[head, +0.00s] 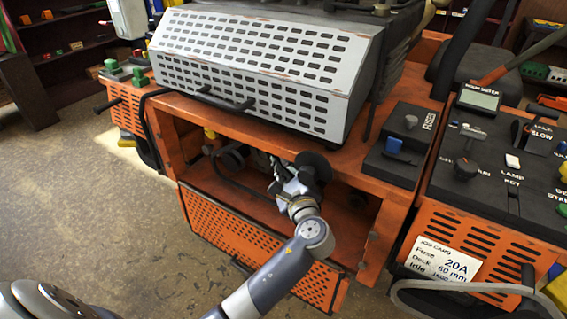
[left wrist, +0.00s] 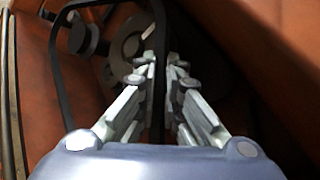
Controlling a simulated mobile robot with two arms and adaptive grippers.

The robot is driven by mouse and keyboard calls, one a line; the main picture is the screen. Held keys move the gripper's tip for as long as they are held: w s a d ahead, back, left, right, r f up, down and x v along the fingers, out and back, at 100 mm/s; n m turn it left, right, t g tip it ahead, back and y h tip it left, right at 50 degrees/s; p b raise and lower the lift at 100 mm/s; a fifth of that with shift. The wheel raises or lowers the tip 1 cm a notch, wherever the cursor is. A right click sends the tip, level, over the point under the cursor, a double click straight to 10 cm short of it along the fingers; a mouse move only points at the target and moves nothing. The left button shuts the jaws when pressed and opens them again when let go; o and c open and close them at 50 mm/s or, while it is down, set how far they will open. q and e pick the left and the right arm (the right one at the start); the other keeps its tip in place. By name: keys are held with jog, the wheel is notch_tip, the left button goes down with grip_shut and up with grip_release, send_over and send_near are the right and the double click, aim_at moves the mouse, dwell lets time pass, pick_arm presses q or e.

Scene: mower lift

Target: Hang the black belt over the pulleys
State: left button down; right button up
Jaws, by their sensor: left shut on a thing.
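My left gripper (head: 284,178) reaches into the open front bay of the orange mower. In the left wrist view its fingers (left wrist: 160,85) are shut on the black belt (left wrist: 62,85), whose strand runs between them. The belt is a thin loop that stretches away from the fingers and bends round at the top left. A dark pulley (left wrist: 86,40) appears inside the loop's outline, with a grey round part (left wrist: 130,38) beside it. I cannot tell whether the belt touches either. In the head view the belt (head: 232,184) shows as a thin dark curve left of the gripper. My right gripper is out of view.
The perforated grey hood (head: 262,70) sits above the bay. An orange perforated panel (head: 240,235) hangs low in front. The control panel (head: 500,150) and fuse box (head: 402,145) are at the right. Floor (head: 80,200) at left is clear.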

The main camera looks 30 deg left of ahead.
pick_arm(q)
jog(key=shift+w, duration=0.15)
jog(key=shift+w+d, duration=0.1)
jog(key=shift+w, duration=0.65)
jog(key=shift+w+r, duration=0.1)
jog(key=shift+w, duration=0.1)
jog(key=shift+w+b, duration=0.35)
jog(key=shift+w, duration=0.55)
jog(key=shift+d+f, duration=0.1)
jog(key=shift+f, duration=0.2)
jog(key=shift+f, duration=0.25)
